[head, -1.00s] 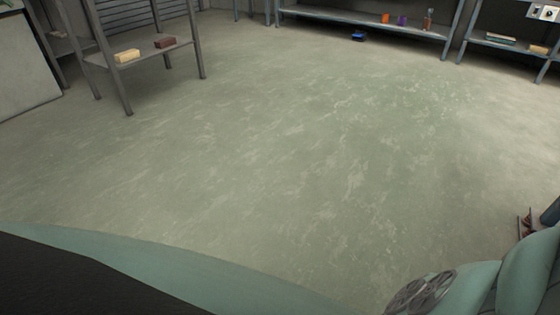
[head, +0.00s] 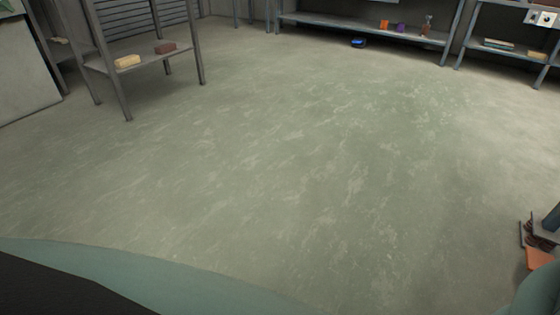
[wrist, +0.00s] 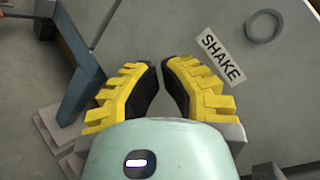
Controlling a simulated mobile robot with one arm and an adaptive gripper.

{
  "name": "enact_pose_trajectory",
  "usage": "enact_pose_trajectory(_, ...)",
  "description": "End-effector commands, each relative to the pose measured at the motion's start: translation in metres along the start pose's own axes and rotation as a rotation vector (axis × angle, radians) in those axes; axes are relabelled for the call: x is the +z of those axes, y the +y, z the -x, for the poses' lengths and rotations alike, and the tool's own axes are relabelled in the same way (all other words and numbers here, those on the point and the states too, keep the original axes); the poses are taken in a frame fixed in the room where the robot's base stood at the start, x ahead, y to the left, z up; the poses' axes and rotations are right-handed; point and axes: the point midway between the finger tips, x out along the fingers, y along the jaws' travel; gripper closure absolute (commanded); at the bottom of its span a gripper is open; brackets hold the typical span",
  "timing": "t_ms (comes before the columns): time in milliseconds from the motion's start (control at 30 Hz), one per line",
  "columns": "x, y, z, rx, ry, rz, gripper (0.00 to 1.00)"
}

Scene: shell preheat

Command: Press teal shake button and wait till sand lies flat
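A white label reading SHAKE (wrist: 220,57) lies on a grey surface in the wrist view. A grey ring (wrist: 265,26) is beside it at the upper right; I cannot tell whether it belongs to the button. I see no teal button and no sand in either view. My gripper (wrist: 160,66) has yellow ribbed fingers with black pads. Its tips are almost together, with only a thin gap and nothing held between them. The tips are left of the label and apart from it in the picture. The gripper is out of the head view.
A blue-grey angled bracket (wrist: 80,82) stands left of the fingers. In the head view, open floor (head: 290,170) fills the middle. A shelf rack (head: 140,58) with blocks stands at the left, and a long low shelf (head: 350,29) runs along the back.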

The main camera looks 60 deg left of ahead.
Motion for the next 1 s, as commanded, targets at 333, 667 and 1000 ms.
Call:
enact_pose_trajectory(333,0.0,0.0,0.0003,0.0,0.0,0.0,1.0)
enact_pose_trajectory(667,0.0001,0.0001,0.0002,0.0,0.0,0.0,1.0)
enact_pose_trajectory(1000,0.0003,0.0001,0.0002,0.0,0.0,0.0,1.0)
